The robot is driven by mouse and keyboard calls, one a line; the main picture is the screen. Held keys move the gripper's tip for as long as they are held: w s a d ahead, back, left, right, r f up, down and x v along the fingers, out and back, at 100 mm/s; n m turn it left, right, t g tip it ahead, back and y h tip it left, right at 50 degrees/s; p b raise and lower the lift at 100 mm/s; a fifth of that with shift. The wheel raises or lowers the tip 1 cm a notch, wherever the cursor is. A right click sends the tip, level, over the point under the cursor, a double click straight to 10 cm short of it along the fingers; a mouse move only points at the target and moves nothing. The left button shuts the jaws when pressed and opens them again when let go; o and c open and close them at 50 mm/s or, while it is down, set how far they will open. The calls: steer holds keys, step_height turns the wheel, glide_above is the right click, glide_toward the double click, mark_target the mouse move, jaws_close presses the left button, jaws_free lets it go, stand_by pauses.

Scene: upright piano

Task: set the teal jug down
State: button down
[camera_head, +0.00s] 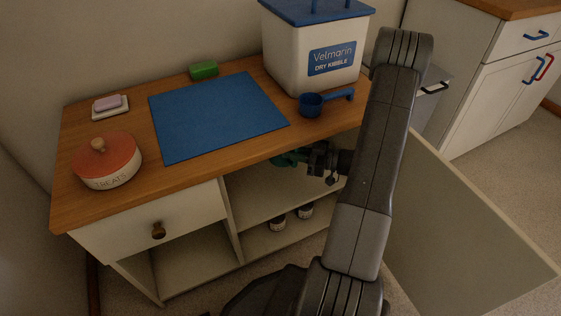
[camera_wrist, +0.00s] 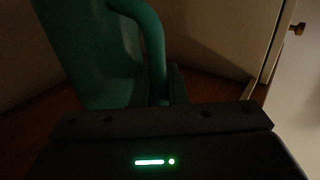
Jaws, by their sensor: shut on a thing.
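The teal jug (camera_wrist: 85,50) fills the upper left of the wrist view, with its handle (camera_wrist: 155,45) curving down to my gripper. My gripper (camera_head: 303,160) is shut on the jug's handle. In the head view the gripper is at the cabinet's right-hand opening, just under the counter's front edge. Only a small teal part of the jug (camera_head: 288,159) shows there; the counter hides the rest. The wrist view is dark, and I cannot tell whether the jug's base touches a surface.
The counter (camera_head: 230,168) holds a blue mat (camera_head: 215,115), treats jar (camera_head: 106,162), kibble bin (camera_head: 315,50), blue scoop (camera_head: 318,102), green sponge (camera_head: 203,70) and soap dish (camera_head: 110,107). Two small jars (camera_head: 278,223) stand on the lower shelf. An open door (camera_head: 460,220) is at right.

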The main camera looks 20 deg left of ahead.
step_height(320, 180, down, 9)
steer(key=b, duration=0.3)
steer(key=shift+f+b, duration=0.2)
steer(key=shift+b, duration=0.2)
steer(key=shift+f, duration=0.15)
steer(key=shift+f, duration=0.15)
steer(key=c, duration=1.4)
jaws_free()
steer(key=shift+s, duration=0.1)
steer(key=shift+c, duration=0.2)
